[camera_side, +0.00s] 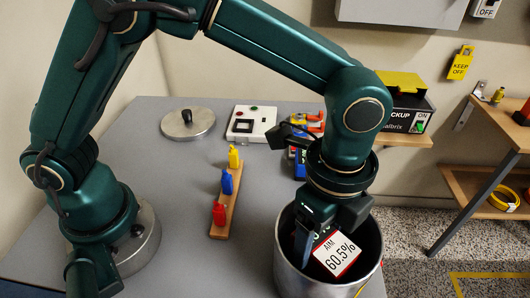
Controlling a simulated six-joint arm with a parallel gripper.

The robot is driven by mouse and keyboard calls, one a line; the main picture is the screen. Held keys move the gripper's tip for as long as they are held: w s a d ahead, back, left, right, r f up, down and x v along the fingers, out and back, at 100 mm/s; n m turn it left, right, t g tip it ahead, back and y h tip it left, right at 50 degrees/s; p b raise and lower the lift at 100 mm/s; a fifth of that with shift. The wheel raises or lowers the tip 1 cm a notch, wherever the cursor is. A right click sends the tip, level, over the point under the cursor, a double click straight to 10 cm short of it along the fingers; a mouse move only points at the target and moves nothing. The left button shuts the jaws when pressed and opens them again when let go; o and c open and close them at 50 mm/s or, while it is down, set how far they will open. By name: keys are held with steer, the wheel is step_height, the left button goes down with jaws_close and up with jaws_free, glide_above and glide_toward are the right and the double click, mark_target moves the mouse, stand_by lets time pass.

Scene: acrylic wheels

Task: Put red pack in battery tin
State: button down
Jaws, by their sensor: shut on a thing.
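A round metal tin (371,262) stands open at the table's front right. My gripper (322,228) reaches down into its mouth and is shut on a red-edged pack (336,254). The pack's white label reads "AIM 60.5%". The pack is tilted and sits within the tin's rim; its lower end and whether it touches the bottom are hidden. One finger shows left of the label; the other is mostly hidden.
A round metal lid (187,125) with a black knob lies at the back left. A wooden strip (224,203) holds yellow, blue and red pieces left of the tin. A white switch box (251,124) and colourful items (314,124) stand behind. The grey table (160,185) is clear between the strip and my base.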

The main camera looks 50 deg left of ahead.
mark_target(315, 255)
steer(key=shift+f, duration=2.15)
steer(key=shift+f, duration=0.1)
jaws_free()
